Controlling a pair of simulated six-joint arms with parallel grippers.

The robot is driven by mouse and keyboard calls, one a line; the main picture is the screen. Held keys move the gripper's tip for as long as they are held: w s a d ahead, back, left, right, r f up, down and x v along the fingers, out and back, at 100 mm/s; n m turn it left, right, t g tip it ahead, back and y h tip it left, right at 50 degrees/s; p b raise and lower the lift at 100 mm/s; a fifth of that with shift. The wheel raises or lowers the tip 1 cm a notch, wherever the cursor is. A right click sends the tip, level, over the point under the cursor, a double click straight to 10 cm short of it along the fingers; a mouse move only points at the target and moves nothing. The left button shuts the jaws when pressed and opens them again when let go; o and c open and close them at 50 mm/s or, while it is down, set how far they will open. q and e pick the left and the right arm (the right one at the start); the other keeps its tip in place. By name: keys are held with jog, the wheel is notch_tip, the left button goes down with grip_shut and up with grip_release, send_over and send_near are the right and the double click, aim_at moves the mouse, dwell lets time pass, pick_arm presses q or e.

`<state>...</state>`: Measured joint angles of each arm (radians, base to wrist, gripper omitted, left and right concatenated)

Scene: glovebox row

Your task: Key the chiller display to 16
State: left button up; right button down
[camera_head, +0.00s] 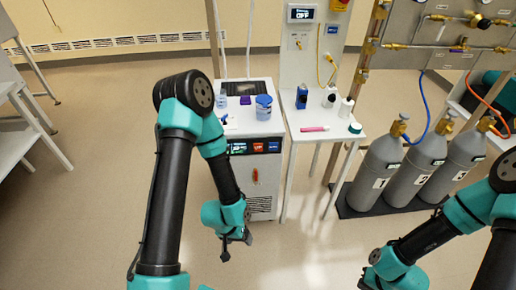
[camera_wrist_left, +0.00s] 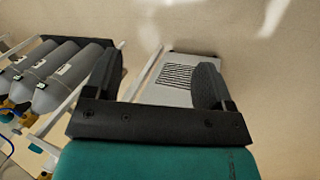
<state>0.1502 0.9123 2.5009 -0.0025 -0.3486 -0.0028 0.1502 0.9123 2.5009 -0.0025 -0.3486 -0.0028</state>
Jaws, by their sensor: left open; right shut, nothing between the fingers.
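The chiller (camera_head: 265,206) is a white box with a dark front panel near its top. Its display (camera_head: 238,148) shows small greenish characters that I cannot read. My left gripper (camera_head: 236,246) is open and empty, low in front of the chiller and below the panel. In the left wrist view its two fingers (camera_wrist_left: 155,85) are apart, with the chiller's vented lower body (camera_wrist_left: 185,75) beyond them. My right gripper (camera_head: 371,282) is shut and empty at the bottom right, far from the chiller.
Blue-lidded jar (camera_head: 264,107) and small items stand on the chiller's top. A white side table (camera_head: 325,125) holds bottles and a pink item. Several grey gas cylinders (camera_head: 376,172) stand right, also in the left wrist view (camera_wrist_left: 65,75). The floor before the chiller is clear.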

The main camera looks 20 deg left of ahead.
dwell(0.3)
pick_arm(q)
grip_shut()
dwell(0.6)
dwell(1.0)
